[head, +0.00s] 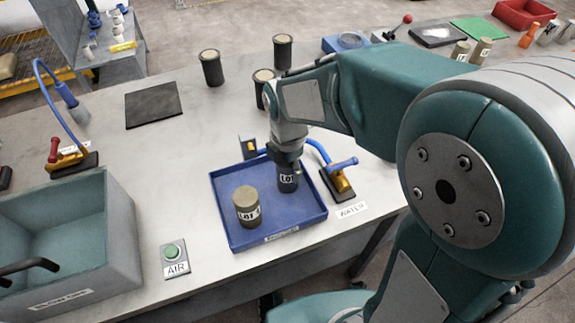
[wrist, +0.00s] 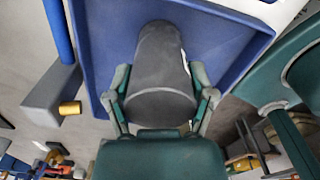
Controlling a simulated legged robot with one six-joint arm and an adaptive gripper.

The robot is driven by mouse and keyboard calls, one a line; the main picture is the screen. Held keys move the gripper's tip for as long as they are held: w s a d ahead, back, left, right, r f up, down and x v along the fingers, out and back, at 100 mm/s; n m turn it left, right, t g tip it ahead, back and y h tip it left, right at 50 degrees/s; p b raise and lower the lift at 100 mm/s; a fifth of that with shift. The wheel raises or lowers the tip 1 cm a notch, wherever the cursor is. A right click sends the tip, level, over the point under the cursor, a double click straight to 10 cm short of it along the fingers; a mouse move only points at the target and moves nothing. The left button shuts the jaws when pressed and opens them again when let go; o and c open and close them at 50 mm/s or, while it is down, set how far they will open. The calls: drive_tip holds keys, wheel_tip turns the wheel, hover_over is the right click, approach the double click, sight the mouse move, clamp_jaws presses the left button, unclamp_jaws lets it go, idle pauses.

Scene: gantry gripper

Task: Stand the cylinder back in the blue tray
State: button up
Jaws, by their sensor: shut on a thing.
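A dark cylinder with a white LOT label (head: 288,183) is in my gripper (head: 287,166), upright at the right back part of the blue tray (head: 236,236). I cannot tell whether its base touches the tray floor. In the wrist view the cylinder (wrist: 160,60) sits between the two fingers, which press on its sides, with the blue tray (wrist: 225,38) beyond it. My gripper hides its top in the head view. A second, tan-topped cylinder with a LOT label (head: 247,208) stands in the tray's left front part.
Several dark cylinders (head: 211,68) stand behind the tray. A water valve with a blue handle (head: 340,178) is close to the tray's right side. An AIR button (head: 174,256) and a grey-green bin (head: 70,235) are on the left.

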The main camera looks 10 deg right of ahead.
drive_tip(key=shift+d, duration=0.1)
drive_tip(key=o, duration=1.3)
drive_tip(key=shift+f, duration=0.1)
drive_tip(key=shift+c, duration=0.2)
wheel_tip(320, 180, up, 12)
drive_tip(key=shift+r, duration=0.15)
drive_tip(key=s+d+m+t, duration=0.2)
drive_tip(key=s+d+m, duration=0.3)
drive_tip(key=m, duration=0.7)
drive_tip(key=s+d+m+t, duration=0.3)
drive_tip(key=s+d+m, duration=0.2)
drive_tip(key=m, duration=0.7)
drive_tip(key=shift+s+d+r+m+t, duration=0.2)
drive_tip(key=shift+s+d+m+t, duration=0.15)
drive_tip(key=shift+s, duration=0.95)
